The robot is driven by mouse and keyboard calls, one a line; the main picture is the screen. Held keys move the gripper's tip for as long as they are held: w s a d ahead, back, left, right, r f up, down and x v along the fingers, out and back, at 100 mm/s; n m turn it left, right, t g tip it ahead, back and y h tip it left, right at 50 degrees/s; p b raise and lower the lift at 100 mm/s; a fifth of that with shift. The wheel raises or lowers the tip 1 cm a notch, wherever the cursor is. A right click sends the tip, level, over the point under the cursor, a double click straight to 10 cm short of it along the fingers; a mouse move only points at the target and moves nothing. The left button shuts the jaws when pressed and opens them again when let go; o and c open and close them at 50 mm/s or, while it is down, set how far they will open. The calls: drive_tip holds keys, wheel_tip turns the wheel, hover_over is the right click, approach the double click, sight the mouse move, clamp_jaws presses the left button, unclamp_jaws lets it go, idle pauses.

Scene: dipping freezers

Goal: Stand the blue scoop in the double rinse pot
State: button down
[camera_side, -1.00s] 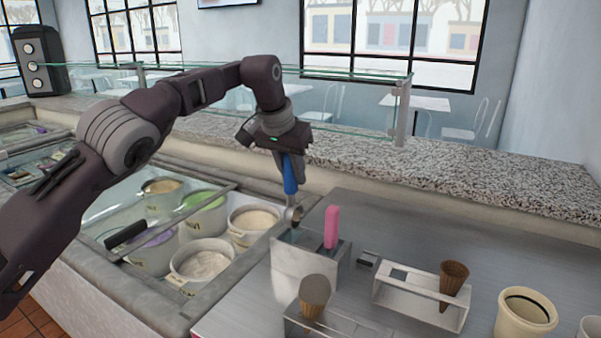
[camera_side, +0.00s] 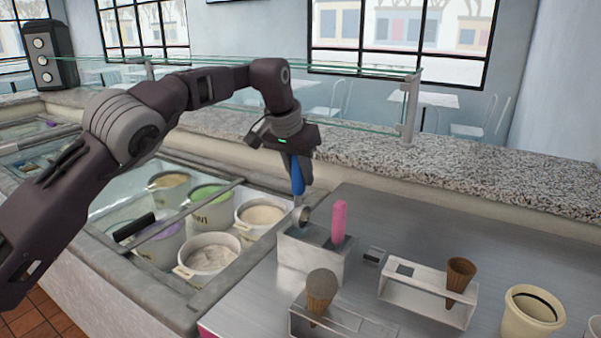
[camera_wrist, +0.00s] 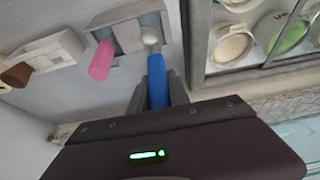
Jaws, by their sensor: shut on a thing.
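My gripper (camera_side: 297,172) is shut on the handle of the blue scoop (camera_side: 298,180). The scoop hangs nearly upright with its metal head (camera_side: 304,216) down, at the left compartment of the double rinse pot (camera_side: 312,260). I cannot tell whether the head is just above the rim or slightly inside. The pot is a metal box; a pink scoop (camera_side: 338,222) stands in its right compartment. In the wrist view, the blue handle (camera_wrist: 157,82) points to the pot (camera_wrist: 128,32), with the scoop head (camera_wrist: 150,36) over it.
Freezer tubs (camera_side: 208,253) lie left of the pot behind a metal edge. In front and right stand cone holders (camera_side: 425,292) with cones, and a cream pot (camera_side: 530,312). A granite ledge (camera_side: 400,165) with a glass screen runs behind. Some bare steel counter lies between.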

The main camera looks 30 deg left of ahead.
sight(295, 194)
idle(0.4)
drive_tip(key=shift+f, duration=4.8)
drive_tip(key=c, duration=1.1)
unclamp_jaws()
drive_tip(key=shift+c, duration=0.2)
drive_tip(key=shift+r, duration=0.1)
drive_tip(key=v, duration=0.7)
